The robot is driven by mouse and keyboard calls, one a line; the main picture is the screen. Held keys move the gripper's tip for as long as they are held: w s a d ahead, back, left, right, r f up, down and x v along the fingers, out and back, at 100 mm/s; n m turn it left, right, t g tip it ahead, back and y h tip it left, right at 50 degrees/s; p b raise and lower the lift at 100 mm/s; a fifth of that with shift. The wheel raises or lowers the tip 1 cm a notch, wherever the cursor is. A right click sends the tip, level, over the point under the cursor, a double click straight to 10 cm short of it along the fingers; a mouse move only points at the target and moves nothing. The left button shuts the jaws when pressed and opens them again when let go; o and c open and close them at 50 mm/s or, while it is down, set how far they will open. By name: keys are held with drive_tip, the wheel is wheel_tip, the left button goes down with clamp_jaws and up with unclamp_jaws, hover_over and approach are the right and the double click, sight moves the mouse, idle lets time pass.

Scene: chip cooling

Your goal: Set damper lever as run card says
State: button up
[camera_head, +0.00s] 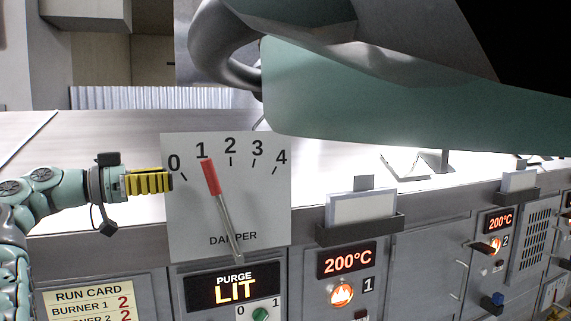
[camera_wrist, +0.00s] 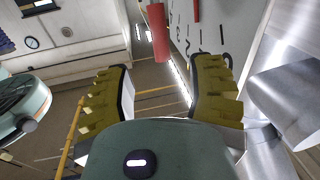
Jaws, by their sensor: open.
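The damper plate (camera_head: 188,222) is a pale panel with a scale from 0 to 4. Its lever (camera_head: 211,178) has a red grip on a metal rod and points at about 1. In the wrist view the red grip (camera_wrist: 158,34) hangs ahead of the fingers, beside the plate (camera_wrist: 222,18). My gripper (camera_head: 170,182) has yellow ribbed fingers and is at the plate's left edge, left of the red grip. In the wrist view my gripper (camera_wrist: 166,66) is open and empty. The run card (camera_head: 88,297) shows 2 for burner 1; its lower lines are cut off.
A purge display (camera_head: 233,287) reads LIT below the plate, with a green knob (camera_head: 261,314) under it. A burner display (camera_head: 347,261) reads 200°C, below a holder (camera_head: 359,228) that juts out. The pale worktop (camera_head: 85,150) behind is clear on the left.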

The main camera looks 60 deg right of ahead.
sight(209, 173)
drive_tip(key=p+x, duration=0.7)
drive_tip(key=x, duration=0.1)
drive_tip(key=shift+s+r, duration=0.1)
drive_tip(key=shift+r, duration=0.2)
drive_tip(key=shift+s+d+f+p, duration=0.15)
drive_tip(key=shift+s+d+p, duration=0.1)
drive_tip(key=shift+d+p, duration=0.35)
drive_tip(key=shift+d+f, duration=0.1)
drive_tip(key=shift+o, duration=0.3)
clamp_jaws()
